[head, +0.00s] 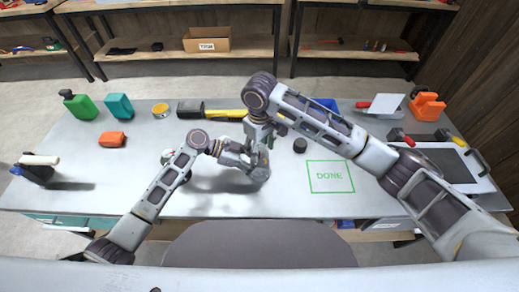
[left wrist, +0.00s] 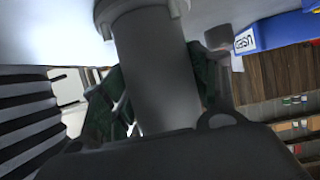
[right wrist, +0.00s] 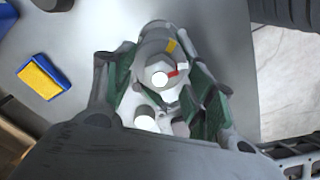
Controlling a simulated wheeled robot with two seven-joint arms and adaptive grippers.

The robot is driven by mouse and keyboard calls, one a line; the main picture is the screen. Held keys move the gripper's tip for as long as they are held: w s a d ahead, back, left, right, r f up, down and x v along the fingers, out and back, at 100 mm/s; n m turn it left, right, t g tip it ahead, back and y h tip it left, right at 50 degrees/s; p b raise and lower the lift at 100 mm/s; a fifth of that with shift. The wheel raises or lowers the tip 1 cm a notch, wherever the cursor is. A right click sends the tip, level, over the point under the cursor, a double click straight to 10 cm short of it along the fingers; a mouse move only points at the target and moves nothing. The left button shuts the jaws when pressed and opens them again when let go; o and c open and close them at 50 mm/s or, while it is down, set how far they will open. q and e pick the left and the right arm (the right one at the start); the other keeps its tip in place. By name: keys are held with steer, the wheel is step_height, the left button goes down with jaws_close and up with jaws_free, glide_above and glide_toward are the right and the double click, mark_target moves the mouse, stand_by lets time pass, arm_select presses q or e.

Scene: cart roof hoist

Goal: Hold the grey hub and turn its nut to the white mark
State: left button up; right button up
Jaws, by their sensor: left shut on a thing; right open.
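The grey hub (left wrist: 155,70) is a cylinder between the green-padded fingers of my left gripper (left wrist: 155,100), which is shut on it. In the head view my left gripper (head: 262,168) holds it above the table, below my right gripper (head: 260,128). In the right wrist view the hub's end (right wrist: 152,48) carries a yellow patch.
The table has a green DONE square (head: 331,177) at right. A yellow-handled tool (head: 225,113), a green bottle (head: 80,105) and an orange block (head: 112,139) stand toward the back. A blue and yellow sponge (right wrist: 42,76) lies left in the right wrist view.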

steer(key=shift+n, duration=0.7)
steer(key=shift+n, duration=0.3)
steer(key=shift+n, duration=0.9)
steer(key=shift+n, duration=1.1)
steer(key=shift+n, duration=0.3)
steer(key=shift+n, duration=0.9)
steer(key=c, duration=1)
